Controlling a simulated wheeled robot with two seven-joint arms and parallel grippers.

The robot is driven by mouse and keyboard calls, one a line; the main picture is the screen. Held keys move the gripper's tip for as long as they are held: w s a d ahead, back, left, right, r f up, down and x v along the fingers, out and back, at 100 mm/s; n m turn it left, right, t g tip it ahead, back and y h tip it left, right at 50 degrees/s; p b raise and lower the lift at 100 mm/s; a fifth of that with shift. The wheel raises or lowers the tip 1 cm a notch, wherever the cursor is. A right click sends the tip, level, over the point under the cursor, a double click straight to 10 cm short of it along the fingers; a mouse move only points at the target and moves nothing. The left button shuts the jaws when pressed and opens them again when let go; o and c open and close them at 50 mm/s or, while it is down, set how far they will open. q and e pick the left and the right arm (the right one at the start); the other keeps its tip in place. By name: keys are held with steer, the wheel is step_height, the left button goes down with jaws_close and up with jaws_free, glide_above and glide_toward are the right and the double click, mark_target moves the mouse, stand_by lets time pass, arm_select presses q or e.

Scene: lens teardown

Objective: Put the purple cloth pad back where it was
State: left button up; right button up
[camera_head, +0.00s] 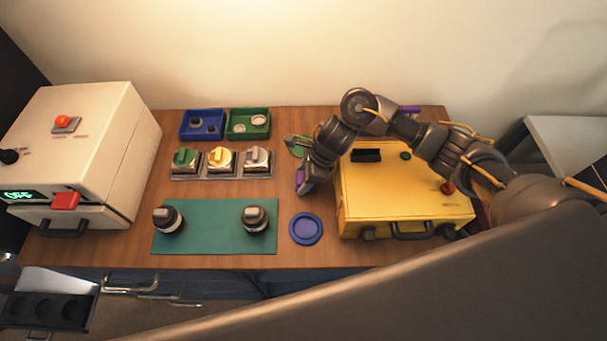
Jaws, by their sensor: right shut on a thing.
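The purple cloth pad (299,178) shows as a small purple patch at the jaws of my right gripper (303,186), which is shut on it. The gripper points down over the table, just left of the yellow case and above the blue round dish in the picture. Most of the pad is hidden by the gripper, and I cannot tell whether it touches the table. Another purple item (409,109) shows partly behind my right arm, at the table's back edge. My left gripper is not in view.
The yellow case (400,205) stands right of the gripper, under my arm. A blue round dish (306,228), a green mat (213,225) with two dark lens-like parts, a row of switches (221,160), and blue (201,124) and green (248,123) trays lie left. A white machine (85,150) stands far left.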

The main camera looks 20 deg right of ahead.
steer(key=shift+f+b, duration=0.25)
steer(key=shift+b, duration=0.1)
steer(key=o, duration=0.9)
steer(key=shift+r, duration=0.1)
steer(key=shift+o, duration=0.2)
steer(key=shift+r+p, duration=0.15)
steer(key=shift+p, duration=0.15)
steer(key=shift+r, duration=0.25)
steer(key=b+v, duration=0.1)
steer(key=v, duration=1)
steer(key=shift+r, duration=0.25)
